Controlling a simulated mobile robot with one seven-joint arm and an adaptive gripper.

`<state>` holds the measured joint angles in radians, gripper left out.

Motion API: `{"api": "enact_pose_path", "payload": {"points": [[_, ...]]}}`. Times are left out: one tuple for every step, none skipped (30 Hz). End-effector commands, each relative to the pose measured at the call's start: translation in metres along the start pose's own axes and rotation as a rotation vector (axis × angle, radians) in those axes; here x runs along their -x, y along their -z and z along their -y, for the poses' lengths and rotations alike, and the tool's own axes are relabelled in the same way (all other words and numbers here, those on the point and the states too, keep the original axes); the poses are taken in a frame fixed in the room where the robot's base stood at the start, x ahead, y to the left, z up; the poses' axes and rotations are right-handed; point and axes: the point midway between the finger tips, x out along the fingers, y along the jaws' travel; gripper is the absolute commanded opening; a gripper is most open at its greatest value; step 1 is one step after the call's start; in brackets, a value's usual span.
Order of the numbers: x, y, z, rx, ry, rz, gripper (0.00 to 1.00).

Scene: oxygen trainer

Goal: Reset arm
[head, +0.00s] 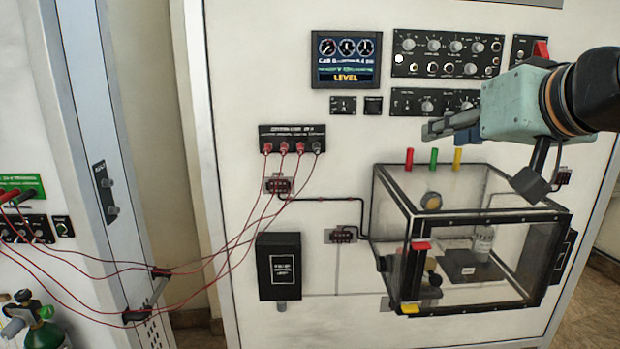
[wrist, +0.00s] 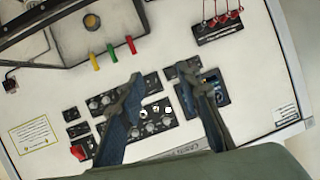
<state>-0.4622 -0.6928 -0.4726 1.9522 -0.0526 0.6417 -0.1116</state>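My gripper (head: 452,124) is in the upper right of the head view, in front of the white trainer panel (head: 235,130) and above the clear box. My arm comes in from the right edge. In the wrist view my gripper (wrist: 165,90) has its two fingers well apart, with nothing between them but the panel behind. It holds nothing. The fingers cover part of the knob panels (wrist: 150,112) in that view.
A clear black-framed box (head: 485,215) juts from the panel below my gripper, with red, green and yellow pegs (head: 434,158) behind its top. Red cables (head: 235,240) hang from a black terminal block (head: 292,138) at left. A screen (head: 347,60) is up high.

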Motion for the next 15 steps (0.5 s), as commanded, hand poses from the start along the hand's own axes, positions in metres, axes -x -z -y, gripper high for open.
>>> {"api": "enact_pose_path", "payload": {"points": [[-0.003,-0.033,0.010,0.008,-0.011,0.068,0.32],[-0.005,-0.055,0.017,0.012,-0.015,0.112,0.32],[-0.007,-0.084,0.025,0.018,-0.025,0.173,0.32],[-0.008,-0.106,0.030,0.023,-0.033,0.218,0.32],[-0.009,-0.129,0.034,0.027,-0.044,0.266,0.32],[-0.009,-0.159,0.039,0.030,-0.059,0.327,0.32],[-0.008,-0.180,0.042,0.031,-0.071,0.371,0.32],[-0.007,-0.200,0.043,0.033,-0.083,0.414,0.32],[-0.005,-0.226,0.045,0.034,-0.100,0.467,0.32],[-0.002,-0.243,0.045,0.033,-0.113,0.504,0.32],[0.000,-0.259,0.045,0.032,-0.125,0.536,0.32],[0.003,-0.277,0.045,0.031,-0.141,0.576,0.32],[0.005,-0.289,0.045,0.032,-0.150,0.601,0.32],[0.007,-0.299,0.045,0.031,-0.159,0.623,0.32],[0.010,-0.310,0.044,0.030,-0.169,0.647,0.32]]}}
